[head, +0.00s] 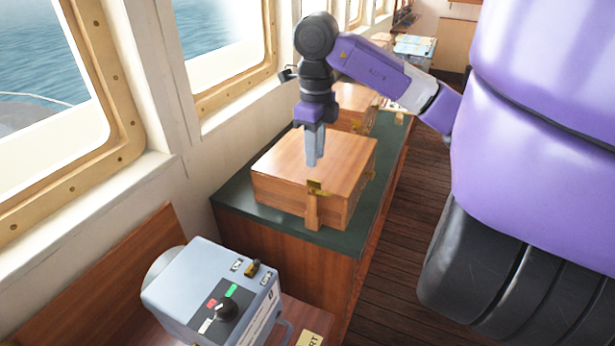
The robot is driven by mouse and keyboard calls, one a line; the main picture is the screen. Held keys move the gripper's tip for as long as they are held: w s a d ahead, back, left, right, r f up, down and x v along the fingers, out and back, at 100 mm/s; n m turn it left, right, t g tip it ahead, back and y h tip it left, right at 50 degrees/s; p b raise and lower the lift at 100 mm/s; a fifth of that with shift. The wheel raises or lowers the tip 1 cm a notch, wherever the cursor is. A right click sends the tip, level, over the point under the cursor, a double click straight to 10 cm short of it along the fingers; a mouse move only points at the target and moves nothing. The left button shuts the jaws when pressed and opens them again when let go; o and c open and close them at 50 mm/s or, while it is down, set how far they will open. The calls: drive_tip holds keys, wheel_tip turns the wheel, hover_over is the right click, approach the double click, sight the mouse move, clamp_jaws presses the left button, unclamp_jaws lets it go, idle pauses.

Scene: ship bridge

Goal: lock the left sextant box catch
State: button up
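A closed wooden box (290,165) stands on the dark green top of a cabinet. A brass catch (317,187) sits at its lid edge, near the corner closest to the camera, above an upright wooden strip (312,212). I cannot tell whether either catch is locked. My gripper (315,163) points down over the lid, just behind the near brass catch. Its fingers look close together, but the view does not show whether they are shut. Nothing is seen held in it.
A second wooden box (354,104) with brass fittings stands behind, partly hidden by my arm. A grey device (215,295) with a knob is at the near left. Windows (225,50) line the left wall.

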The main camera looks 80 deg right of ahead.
sight(319, 187)
drive_tip(key=shift+a+f+p, duration=0.1)
drive_tip(key=shift+f+p, duration=0.6)
drive_tip(key=shift+f, duration=2.85)
clamp_jaws()
